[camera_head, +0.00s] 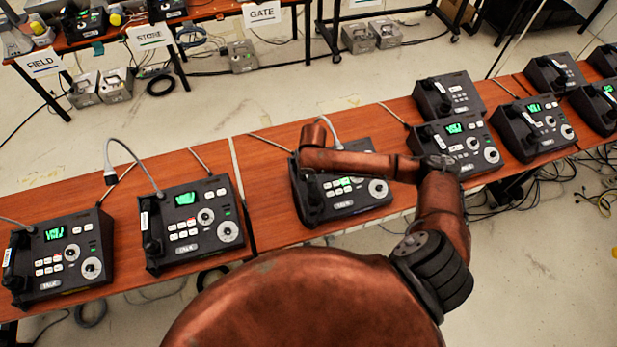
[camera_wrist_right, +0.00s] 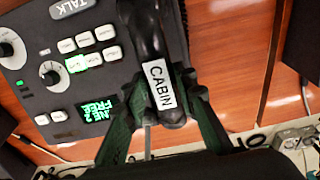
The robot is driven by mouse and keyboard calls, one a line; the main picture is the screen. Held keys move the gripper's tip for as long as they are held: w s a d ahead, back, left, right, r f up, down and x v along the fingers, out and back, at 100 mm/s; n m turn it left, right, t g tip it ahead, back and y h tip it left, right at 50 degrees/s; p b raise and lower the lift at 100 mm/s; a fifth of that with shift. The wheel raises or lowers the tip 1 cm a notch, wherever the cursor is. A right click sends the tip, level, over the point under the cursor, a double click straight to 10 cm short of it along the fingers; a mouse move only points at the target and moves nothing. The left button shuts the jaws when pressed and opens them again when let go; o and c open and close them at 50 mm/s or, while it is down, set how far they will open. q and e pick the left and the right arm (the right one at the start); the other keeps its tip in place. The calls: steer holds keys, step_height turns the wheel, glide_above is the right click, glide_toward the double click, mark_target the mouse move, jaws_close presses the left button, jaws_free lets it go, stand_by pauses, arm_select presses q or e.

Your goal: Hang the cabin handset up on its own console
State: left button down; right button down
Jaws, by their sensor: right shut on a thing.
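The cabin handset (camera_wrist_right: 158,93), black with a white CABIN label, is between the two fingers of my right gripper (camera_wrist_right: 165,108) in the right wrist view. The gripper is shut on it near its labelled end. The handset lies along the side of a dark console (camera_wrist_right: 85,75) with a green screen, knobs and white keys. Whether it is seated or just above the cradle, I cannot tell. In the head view this console (camera_head: 352,195) stands on the middle of the table, partly covered by my right arm; my right gripper is hidden there. My left gripper is not in view.
Two similar consoles (camera_head: 190,222) (camera_head: 60,258) stand to the left on the wooden table (camera_head: 265,160), and several more (camera_head: 455,143) to the right. Cables run behind and below. Tables with STORE (camera_head: 150,36) and GATE (camera_head: 262,14) signs stand in back.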

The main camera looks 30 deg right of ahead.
step_height(320, 180, down, 2)
steer(key=shift+f, duration=0.15)
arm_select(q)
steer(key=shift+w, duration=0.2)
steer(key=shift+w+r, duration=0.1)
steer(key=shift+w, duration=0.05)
arm_select(e)
steer(key=shift+f, duration=0.15)
steer(key=c, duration=1.6)
jaws_free()
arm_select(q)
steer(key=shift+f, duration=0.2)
arm_select(e)
steer(key=r, duration=0.4)
steer(key=s+r, duration=0.1)
steer(key=r, duration=0.7)
steer(key=shift+s+a, duration=0.2)
steer(key=shift+s, duration=0.15)
